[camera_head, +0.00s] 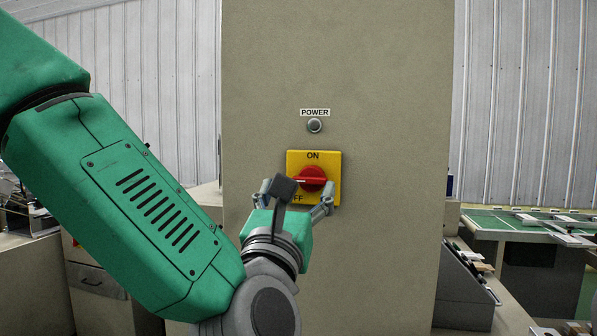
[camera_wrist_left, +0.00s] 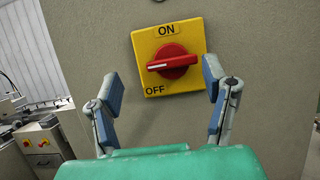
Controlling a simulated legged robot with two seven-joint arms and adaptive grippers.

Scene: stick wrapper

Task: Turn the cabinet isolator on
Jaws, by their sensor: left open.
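The cabinet isolator is a yellow plate (camera_head: 330,160) with a red rotary knob (camera_head: 314,175) on the cabinet front. ON is printed at the top and OFF at the lower left. The knob's handle lies roughly horizontal, its white mark at the left end, above OFF. The left wrist view shows the yellow plate (camera_wrist_left: 194,32) and red knob (camera_wrist_left: 172,62) unobstructed. My left gripper (camera_head: 296,194) is open in front of the isolator, and the arm hides part of the plate's lower left. In the left wrist view its fingers (camera_wrist_left: 162,85) spread below and either side of the knob, apparently not touching it.
The tall beige cabinet (camera_head: 390,120) fills the middle. A round indicator (camera_head: 315,126) under a POWER label (camera_head: 315,112) sits above the isolator and looks grey. A green-topped table (camera_head: 490,223) stands at right. A box with buttons (camera_wrist_left: 40,142) shows at left in the wrist view.

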